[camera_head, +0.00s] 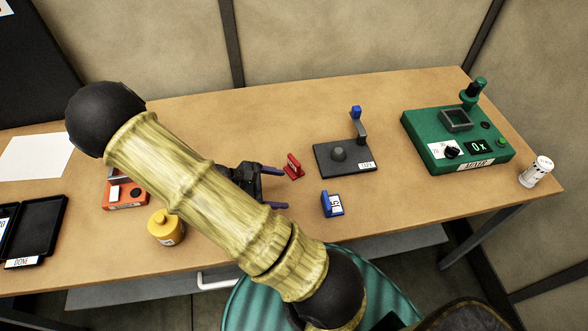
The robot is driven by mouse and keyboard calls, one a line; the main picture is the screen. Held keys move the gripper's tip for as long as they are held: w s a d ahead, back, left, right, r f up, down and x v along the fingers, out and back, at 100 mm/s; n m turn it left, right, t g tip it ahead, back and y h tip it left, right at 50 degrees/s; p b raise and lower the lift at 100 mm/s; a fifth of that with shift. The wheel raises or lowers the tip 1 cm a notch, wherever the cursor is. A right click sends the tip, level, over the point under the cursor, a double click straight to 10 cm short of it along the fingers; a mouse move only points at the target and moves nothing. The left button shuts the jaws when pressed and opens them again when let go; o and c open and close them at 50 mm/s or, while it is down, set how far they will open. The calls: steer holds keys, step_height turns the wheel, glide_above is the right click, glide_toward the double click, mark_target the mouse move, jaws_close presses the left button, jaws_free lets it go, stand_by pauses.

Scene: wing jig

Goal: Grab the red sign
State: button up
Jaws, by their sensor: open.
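The red sign (293,167) is a small red piece standing on the wooden table near the middle, left of a dark grey fixture. My gripper (279,188) is dark with two fingers pointing right. It is open, and nothing shows between its fingers. The red sign is just beyond the upper fingertip, slightly up and to the right. I cannot tell whether they touch. My yellow-green arm crosses in front and hides part of the gripper's base.
A dark grey fixture (327,160) with a blue-topped lever and a blue sign (332,204) stand right of my gripper. A green machine (474,144) and white canister (536,172) are farther right. Left are a yellow pot (166,229), an orange box (125,201) and a black tray (40,228).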

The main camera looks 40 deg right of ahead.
mark_target(292, 162)
steer(key=w+n+t+h, duration=0.1)
steer(key=n+h, duration=0.1)
steer(key=w+d+n+t+h+b, duration=0.1)
steer(key=w+h, duration=0.1)
steer(key=w+d+f+n+t+h, duration=0.1)
steer(key=w+n+h, duration=0.1)
steer(key=shift+w+d+f+n+h, duration=0.1)
steer(key=shift+w+d+n+h, duration=0.1)
steer(key=shift+n+h, duration=0.1)
steer(key=shift+w+n+t+h, duration=0.3)
steer(key=shift+w+n+t, duration=0.05)
steer(key=shift+n+t, duration=0.05)
steer(key=shift+d, duration=1.2)
steer(key=shift+s, duration=0.1)
steer(key=d+p, duration=0.1)
steer(key=d, duration=0.1)
steer(key=d+p, duration=0.1)
steer(key=d, duration=0.2)
steer(key=shift+s+d+f, duration=0.1)
steer(key=shift+s+f, duration=0.1)
